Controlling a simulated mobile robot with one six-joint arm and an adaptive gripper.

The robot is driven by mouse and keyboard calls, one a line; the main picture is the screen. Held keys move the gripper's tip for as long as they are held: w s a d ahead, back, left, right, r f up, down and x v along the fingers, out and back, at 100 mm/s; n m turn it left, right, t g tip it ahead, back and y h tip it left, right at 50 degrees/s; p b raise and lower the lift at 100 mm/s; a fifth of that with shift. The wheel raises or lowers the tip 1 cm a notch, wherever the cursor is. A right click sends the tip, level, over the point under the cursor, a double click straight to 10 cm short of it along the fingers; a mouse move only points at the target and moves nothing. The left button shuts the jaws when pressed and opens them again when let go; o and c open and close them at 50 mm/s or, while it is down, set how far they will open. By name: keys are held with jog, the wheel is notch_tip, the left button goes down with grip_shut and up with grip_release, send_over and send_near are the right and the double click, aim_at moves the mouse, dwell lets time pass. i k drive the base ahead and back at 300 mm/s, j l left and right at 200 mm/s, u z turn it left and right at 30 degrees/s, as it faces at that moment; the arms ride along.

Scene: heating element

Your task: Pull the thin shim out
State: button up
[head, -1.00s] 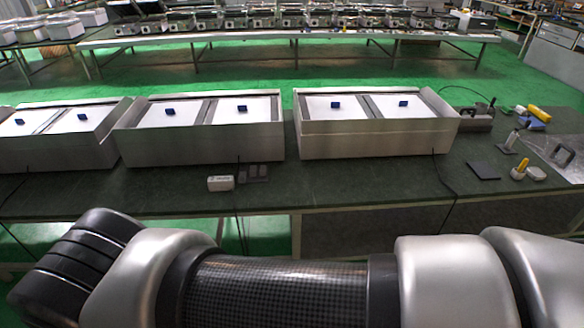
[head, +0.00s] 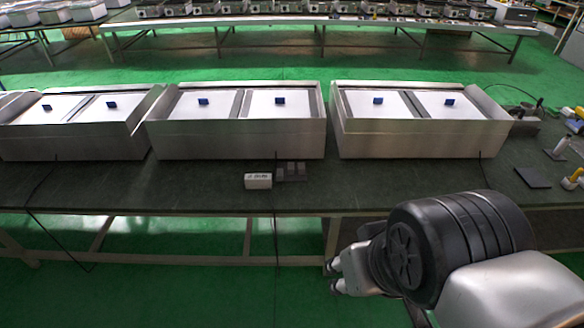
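I cannot make out a thin shim for certain in the head view. Three metal heating units stand in a row on the dark green workbench: a left unit (head: 75,146), a middle unit (head: 240,141) and a right unit (head: 420,140). Each has two white panels, and each panel carries a small blue block, such as the one on the right unit (head: 378,101). My gripper (head: 334,277) is low, in front of the bench's front edge and away from the units. Its two fingertips point left and look apart, with nothing seen between them.
A white labelled box (head: 258,181) and small grey blocks (head: 291,171) lie near the front of the workbench (head: 380,182). A dark flat pad (head: 533,177) and yellow-handled tools lie at the right. Black cables hang over the front edge.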

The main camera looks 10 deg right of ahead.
aim_at(301, 170)
jog(key=z, duration=0.15)
jog(key=i+l+u, duration=0.15)
jog(key=i, duration=0.35)
jog(key=i+l+u, duration=0.15)
jog(key=i+l, duration=0.25)
jog(key=i+l+u, duration=0.15)
jog(key=i+l, duration=0.25)
jog(key=i, duration=0.2)
